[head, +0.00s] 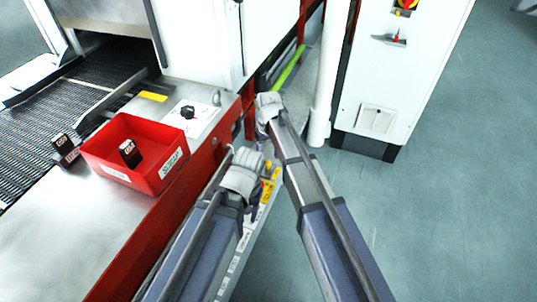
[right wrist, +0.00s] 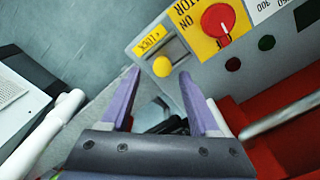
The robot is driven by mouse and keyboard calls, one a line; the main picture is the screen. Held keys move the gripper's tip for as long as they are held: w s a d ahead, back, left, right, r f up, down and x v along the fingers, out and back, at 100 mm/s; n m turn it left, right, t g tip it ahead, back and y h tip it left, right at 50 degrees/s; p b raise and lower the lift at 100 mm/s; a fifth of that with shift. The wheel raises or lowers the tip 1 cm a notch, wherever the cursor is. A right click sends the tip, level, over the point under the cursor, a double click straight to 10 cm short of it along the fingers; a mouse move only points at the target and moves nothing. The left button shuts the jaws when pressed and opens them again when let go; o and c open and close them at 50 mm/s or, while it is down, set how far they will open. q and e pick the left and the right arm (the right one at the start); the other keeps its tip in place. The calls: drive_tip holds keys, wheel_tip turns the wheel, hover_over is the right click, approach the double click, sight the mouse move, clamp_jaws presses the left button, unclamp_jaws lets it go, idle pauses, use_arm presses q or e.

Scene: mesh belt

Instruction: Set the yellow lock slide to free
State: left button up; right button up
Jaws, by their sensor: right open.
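The yellow lock slide (right wrist: 162,66) is a round yellow knob in the right wrist view. It sits at the lower left of a short grey slot, beside a yellow LOCK label (right wrist: 149,40) on a grey control panel (right wrist: 204,76). My right gripper (right wrist: 158,73) is open, and the knob appears between its fingertips with nothing gripped. I cannot tell how close the tips are to the panel. In the head view the right gripper (head: 262,143) is small and partly hidden above the panel (head: 237,248). My left arm covers part of the panel; its fingers cannot be made out.
A red knob (right wrist: 218,20) on a yellow plate is next to the slide. A light rail (right wrist: 282,119) runs along the red machine frame. A red bin (head: 107,153) stands on the machine table. A white cabinet (head: 390,90) and open floor are to the right.

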sight(269, 161)
wheel_tip(269, 161, up, 6)
drive_tip(key=p, duration=0.4)
drive_tip(key=shift+f, duration=0.25)
drive_tip(key=shift+f, duration=0.1)
drive_tip(key=s+d+r+p, duration=0.2)
drive_tip(key=s, duration=0.9)
drive_tip(key=s+d+r+h+p, duration=0.1)
drive_tip(key=s+d+r+p, duration=0.1)
drive_tip(key=s, duration=1)
drive_tip(key=shift+d+r+m+p, duration=0.3)
drive_tip(key=shift+m+p, duration=0.1)
